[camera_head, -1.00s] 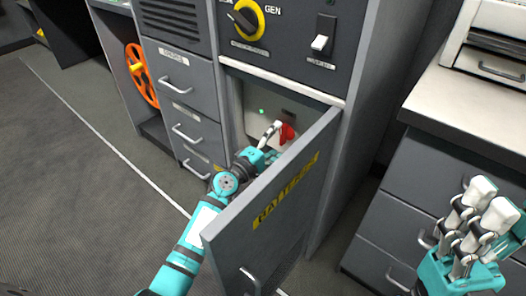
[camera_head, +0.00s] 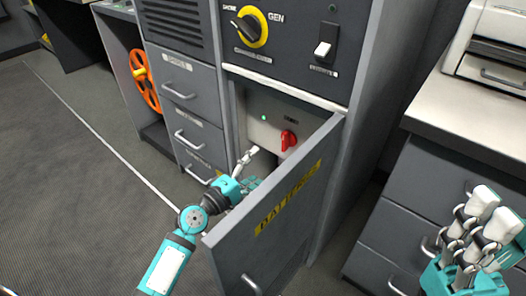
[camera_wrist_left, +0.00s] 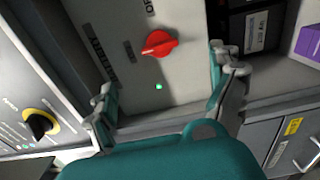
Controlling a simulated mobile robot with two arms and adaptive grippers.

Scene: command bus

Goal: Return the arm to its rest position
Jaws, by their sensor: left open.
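My left gripper (camera_head: 247,168) is open and empty in the mouth of the open battery compartment, below and left of the red switch (camera_head: 288,140). The wrist view shows its fingers spread apart (camera_wrist_left: 168,85), with the red switch (camera_wrist_left: 160,43) ahead and not touched. The switch sits on a pale panel (camera_head: 262,132) beside a lit green light (camera_head: 263,117). My left arm reaches in from the lower left, past the door's edge. My right gripper (camera_head: 484,222) hangs at the right, in front of the drawers; whether it is open is unclear.
The open grey compartment door (camera_head: 280,218) stands close to the right of my left arm. Drawers (camera_head: 187,130) with handles are at its left. A desk (camera_head: 470,115) with drawers stands at the right. Bare floor (camera_head: 90,190) lies to the left.

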